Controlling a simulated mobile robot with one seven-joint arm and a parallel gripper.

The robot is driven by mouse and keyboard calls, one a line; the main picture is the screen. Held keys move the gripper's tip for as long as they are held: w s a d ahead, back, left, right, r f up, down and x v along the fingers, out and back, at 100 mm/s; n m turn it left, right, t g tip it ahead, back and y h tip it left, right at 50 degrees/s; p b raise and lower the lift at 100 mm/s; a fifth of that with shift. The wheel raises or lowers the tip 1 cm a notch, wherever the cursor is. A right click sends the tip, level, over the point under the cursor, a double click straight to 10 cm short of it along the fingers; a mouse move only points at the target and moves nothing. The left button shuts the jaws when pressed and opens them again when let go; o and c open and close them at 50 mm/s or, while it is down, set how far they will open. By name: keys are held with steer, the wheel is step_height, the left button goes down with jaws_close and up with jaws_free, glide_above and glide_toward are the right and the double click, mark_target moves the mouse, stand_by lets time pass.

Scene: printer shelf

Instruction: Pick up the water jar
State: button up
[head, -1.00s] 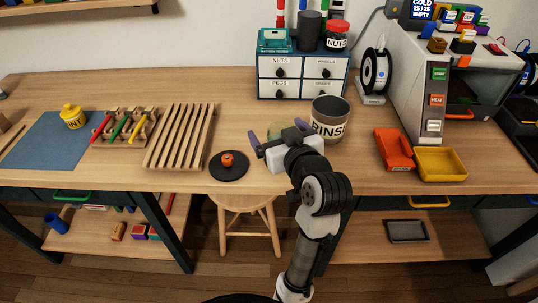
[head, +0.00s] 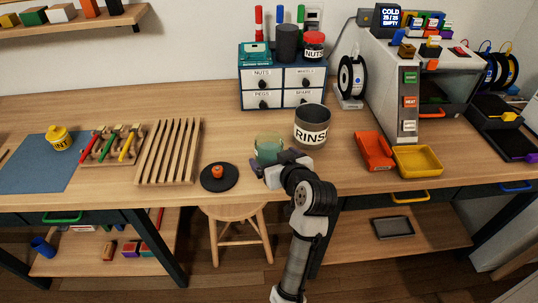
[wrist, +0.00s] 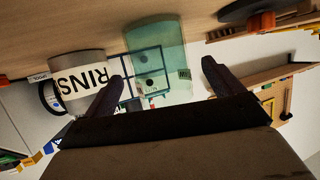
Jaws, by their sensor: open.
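The water jar looks to be the translucent, pale green jar (head: 268,146) standing upright near the table's front edge, between the black disc and the grey RINSE pot. In the wrist view the jar (wrist: 156,50) shows inverted, lying between my two dark fingers in the picture. My gripper (head: 272,165) is open, at the jar's near side in the head view. A gap shows on each side between jar and fingers in the wrist view (wrist: 162,68). Whether the fingertips reach past the jar's near face I cannot tell. The jar's lower front is partly hidden by my gripper.
The RINSE pot (head: 311,127) stands close to the right. The black disc (head: 219,177) with an orange knob is at left. A wooden slatted rack (head: 168,151) lies farther left. Orange (head: 374,151) and yellow (head: 418,161) trays lie right. A drawer box (head: 284,83) stands behind.

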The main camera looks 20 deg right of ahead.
steer(key=p+x, duration=0.1)
steer(key=x, duration=0.4)
steer(key=shift+s+f+p, duration=0.1)
steer(key=shift+p, duration=0.2)
steer(key=c, duration=1.3)
steer(key=shift+c, duration=0.2)
